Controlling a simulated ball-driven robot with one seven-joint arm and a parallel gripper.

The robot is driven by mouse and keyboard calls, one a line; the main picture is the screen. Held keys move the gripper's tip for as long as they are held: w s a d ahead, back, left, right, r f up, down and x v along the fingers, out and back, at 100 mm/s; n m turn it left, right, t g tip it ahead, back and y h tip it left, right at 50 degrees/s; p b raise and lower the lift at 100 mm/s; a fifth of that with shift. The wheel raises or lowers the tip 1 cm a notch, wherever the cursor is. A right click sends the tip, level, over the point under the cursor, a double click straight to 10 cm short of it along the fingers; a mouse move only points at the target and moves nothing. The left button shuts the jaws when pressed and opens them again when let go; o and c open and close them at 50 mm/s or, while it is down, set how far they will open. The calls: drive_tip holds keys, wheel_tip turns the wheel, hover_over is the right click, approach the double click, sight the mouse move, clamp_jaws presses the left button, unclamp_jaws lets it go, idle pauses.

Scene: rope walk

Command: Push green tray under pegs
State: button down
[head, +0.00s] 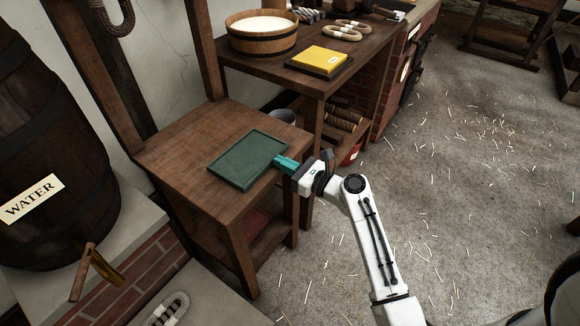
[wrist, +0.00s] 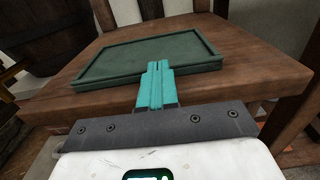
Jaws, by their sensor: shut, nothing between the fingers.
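The green tray (head: 243,163) is a shallow, empty rectangle lying flat on a small wooden table (head: 187,143), near its front right side. In the wrist view the tray (wrist: 140,55) lies straight ahead, with clear tabletop (wrist: 245,50) around it. My gripper (head: 280,161) has teal fingers and is shut and empty. Its fingertips are at the tray's near right edge; in the wrist view the fingertips (wrist: 158,68) overlap the near rim. I cannot tell whether they touch it. No pegs can be clearly made out in either view.
A higher bench behind holds a wooden tub (head: 262,36), a yellow block on a dark tray (head: 320,60) and rope coils (head: 346,32). A water barrel (head: 45,150) stands at left. Wooden posts (head: 203,50) rise behind the small table. The straw-strewn floor at right is open.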

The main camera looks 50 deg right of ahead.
sight(271, 157)
drive_tip(key=shift+w+r, duration=0.1)
drive_tip(key=shift+w, duration=0.2)
drive_tip(key=w+p, duration=0.1)
drive_tip(key=w, duration=0.2)
drive_tip(key=shift+w+a, duration=0.1)
drive_tip(key=shift+w, duration=0.1)
